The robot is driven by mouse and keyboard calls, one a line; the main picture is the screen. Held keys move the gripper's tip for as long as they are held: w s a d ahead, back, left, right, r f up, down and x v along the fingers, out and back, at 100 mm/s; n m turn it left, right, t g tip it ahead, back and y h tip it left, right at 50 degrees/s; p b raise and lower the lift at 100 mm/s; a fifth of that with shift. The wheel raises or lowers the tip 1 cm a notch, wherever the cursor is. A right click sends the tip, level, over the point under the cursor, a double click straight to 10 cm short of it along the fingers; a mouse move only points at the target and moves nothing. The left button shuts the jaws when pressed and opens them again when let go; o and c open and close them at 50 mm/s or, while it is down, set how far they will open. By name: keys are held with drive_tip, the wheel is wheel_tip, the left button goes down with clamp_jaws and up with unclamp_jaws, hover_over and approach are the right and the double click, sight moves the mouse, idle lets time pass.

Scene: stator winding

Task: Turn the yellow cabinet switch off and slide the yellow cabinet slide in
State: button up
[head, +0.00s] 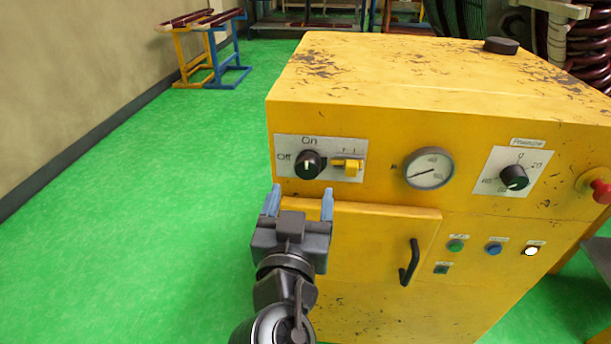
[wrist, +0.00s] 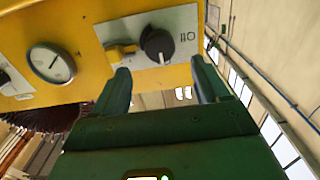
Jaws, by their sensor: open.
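The yellow cabinet (head: 370,115) stands on the right half of the head view. Its black round switch (head: 309,164) sits on a white plate between the labels Off at left and On above; its pale mark looks roughly upright, towards On. The small yellow slide (head: 347,167) is on the same plate, right of the switch. My gripper (head: 299,203) is open and empty, just below and in front of the switch. In the wrist view, the switch (wrist: 157,45) and the slide (wrist: 121,52) appear beyond the open fingers (wrist: 161,72), apart from them.
A round gauge (head: 429,168), a second knob (head: 514,177) and a red button (head: 601,191) are further right on the cabinet. A door with a black handle (head: 409,262) lies below. Green floor (head: 130,220) is clear at left; racks (head: 205,50) stand behind.

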sight(307, 170)
drive_tip(key=w+p, duration=0.1)
drive_tip(key=w, duration=0.6)
drive_tip(key=shift+w+d+p, duration=0.1)
drive_tip(key=shift+w+p, duration=0.2)
drive_tip(key=shift+p, duration=0.05)
drive_tip(key=c, duration=1.1)
